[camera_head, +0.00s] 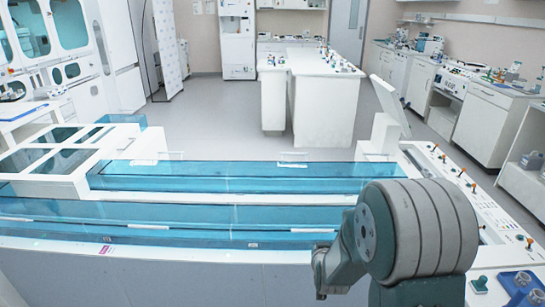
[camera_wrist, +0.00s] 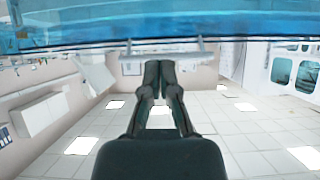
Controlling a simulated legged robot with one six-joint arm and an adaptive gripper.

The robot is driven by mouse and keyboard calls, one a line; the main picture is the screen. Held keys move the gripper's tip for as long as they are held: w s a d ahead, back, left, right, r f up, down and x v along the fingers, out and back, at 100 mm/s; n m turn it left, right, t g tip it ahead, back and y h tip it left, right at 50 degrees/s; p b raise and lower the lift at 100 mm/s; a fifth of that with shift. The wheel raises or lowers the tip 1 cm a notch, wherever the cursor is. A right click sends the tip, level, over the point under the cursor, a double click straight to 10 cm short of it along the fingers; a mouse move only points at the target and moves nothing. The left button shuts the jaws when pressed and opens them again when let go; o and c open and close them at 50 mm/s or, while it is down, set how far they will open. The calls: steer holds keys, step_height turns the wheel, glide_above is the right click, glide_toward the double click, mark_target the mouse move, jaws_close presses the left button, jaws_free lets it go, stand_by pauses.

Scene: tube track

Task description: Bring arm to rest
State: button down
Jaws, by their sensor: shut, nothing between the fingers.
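My gripper (camera_wrist: 161,75) shows in the wrist view with its two dark fingers together and nothing between them. The wrist view is upside down, with ceiling lights low in the picture and blue track above the fingertips. In the head view my arm is folded at the lower right, in front of the tube track (camera_head: 170,218). The fingertips cannot be made out in the head view; part of the arm hides them.
Blue transparent covers (camera_head: 230,178) run along the track. A white panel with orange-topped knobs (camera_head: 470,195) lies right of my arm. A white island bench (camera_head: 325,100) stands behind, with open floor (camera_head: 215,120) left of it. Cabinets (camera_head: 490,120) line the right wall.

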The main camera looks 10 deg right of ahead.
steer(key=s+a+r+g+y, duration=0.1)
steer(key=s+a+r+g, duration=0.2)
steer(key=s+r, duration=0.95)
steer(key=s+r+n+g, duration=0.1)
steer(key=s+r+g, duration=0.2)
steer(key=s, duration=1.4)
step_height(320, 180, up, 4)
steer(key=shift+s+a, duration=0.15)
steer(key=shift+a, duration=0.1)
